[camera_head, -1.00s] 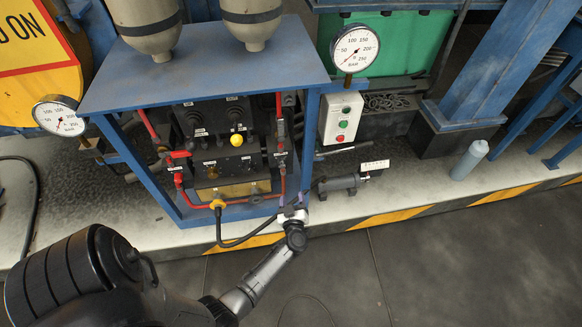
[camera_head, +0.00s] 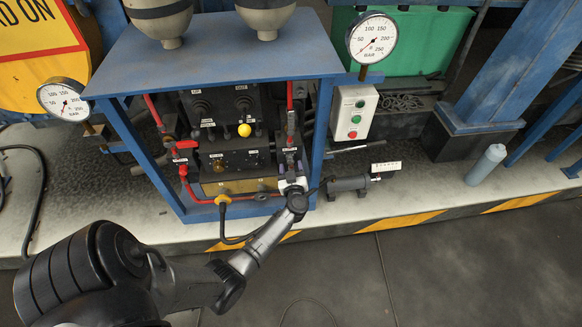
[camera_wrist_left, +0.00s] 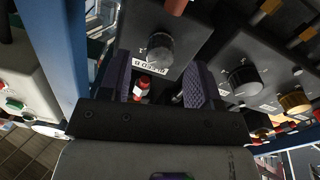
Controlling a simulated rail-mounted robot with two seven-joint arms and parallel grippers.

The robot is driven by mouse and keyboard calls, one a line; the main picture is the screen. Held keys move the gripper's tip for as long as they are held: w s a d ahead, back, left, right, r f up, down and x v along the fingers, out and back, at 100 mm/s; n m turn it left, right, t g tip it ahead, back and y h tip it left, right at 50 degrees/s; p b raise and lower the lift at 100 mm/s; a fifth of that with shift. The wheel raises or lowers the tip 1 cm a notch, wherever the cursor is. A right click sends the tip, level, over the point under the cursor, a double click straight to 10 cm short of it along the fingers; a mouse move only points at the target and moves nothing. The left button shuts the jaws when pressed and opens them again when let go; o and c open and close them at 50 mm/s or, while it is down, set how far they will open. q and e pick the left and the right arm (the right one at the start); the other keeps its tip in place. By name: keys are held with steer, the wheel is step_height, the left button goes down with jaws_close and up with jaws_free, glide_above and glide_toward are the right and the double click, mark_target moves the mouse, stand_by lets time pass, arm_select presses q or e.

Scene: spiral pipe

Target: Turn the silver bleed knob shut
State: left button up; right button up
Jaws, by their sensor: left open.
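A ribbed grey knob (camera_wrist_left: 160,50), which looks like the silver bleed knob, sits on a dark block just beyond my fingers in the left wrist view. A white label reading BLEED, upside down, is beside it. My left gripper (camera_wrist_left: 158,82) is open, its two purple-grey padded fingers either side of the label and short of the knob, with nothing gripped. In the head view my left gripper (camera_head: 292,183) is at the lower right of the rig's panel. The knob is too small to make out there. My right gripper is not in view.
A red-capped fitting (camera_wrist_left: 141,88) shows between my fingers. A black knob (camera_wrist_left: 243,80) and a brass knob (camera_wrist_left: 294,102) are to the right. The blue frame post (camera_head: 321,140) stands close right of my gripper. A dark cylinder (camera_head: 347,185) lies beyond it.

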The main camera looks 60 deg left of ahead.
arm_select(q)
steer(key=shift+b+x, duration=0.35)
steer(key=shift+x, duration=0.75)
steer(key=shift+c, duration=0.4)
steer(key=c, duration=0.9)
steer(key=shift+o, duration=0.2)
